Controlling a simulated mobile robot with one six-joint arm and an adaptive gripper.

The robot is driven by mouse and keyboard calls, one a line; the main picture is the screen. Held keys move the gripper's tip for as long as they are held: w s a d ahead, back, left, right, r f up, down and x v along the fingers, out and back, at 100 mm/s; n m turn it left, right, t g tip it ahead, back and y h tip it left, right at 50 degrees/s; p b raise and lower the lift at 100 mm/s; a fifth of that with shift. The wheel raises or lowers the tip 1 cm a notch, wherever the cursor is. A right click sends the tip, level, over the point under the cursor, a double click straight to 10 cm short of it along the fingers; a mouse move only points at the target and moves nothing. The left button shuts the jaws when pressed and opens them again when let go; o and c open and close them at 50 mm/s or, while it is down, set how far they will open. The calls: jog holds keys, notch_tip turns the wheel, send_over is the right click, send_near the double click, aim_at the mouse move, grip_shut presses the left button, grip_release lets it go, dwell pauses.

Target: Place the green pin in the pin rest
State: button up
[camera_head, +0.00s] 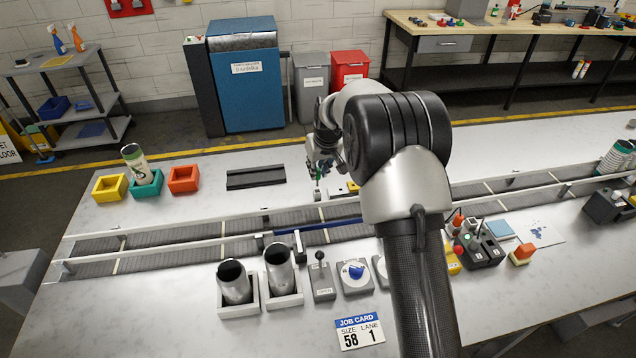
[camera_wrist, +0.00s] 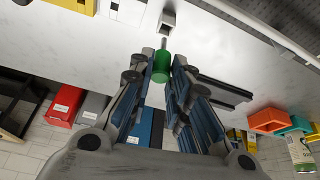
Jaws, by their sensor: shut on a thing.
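The green pin (camera_wrist: 161,68) is held between the fingertips of my gripper (camera_wrist: 162,60), with its thin metal shank pointing away from the fingers. The pin also shows small in the head view (camera_head: 318,181), below my gripper (camera_head: 318,166). A small pale block with a dark opening (camera_wrist: 168,21), which looks like the pin rest, lies just beyond the shank's tip. It also shows in the head view (camera_head: 319,195), directly below the pin. I cannot tell whether the tip touches the block or enters it.
The conveyor (camera_head: 190,236) with rails crosses the table in front of the pin rest. A dark slotted block (camera_head: 256,178) lies to the left. Yellow (camera_head: 110,188), teal and orange bins stand farther left; a can is in the teal one. Two cans stand in front holders.

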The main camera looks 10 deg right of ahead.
aim_at(318, 179)
notch_tip(318, 179, down, 5)
jog(key=shift+f+b, duration=0.1)
jog(key=shift+b, duration=0.45)
jog(key=shift+f, duration=0.1)
jog(key=o, duration=0.9)
jog(key=shift+c, duration=0.2)
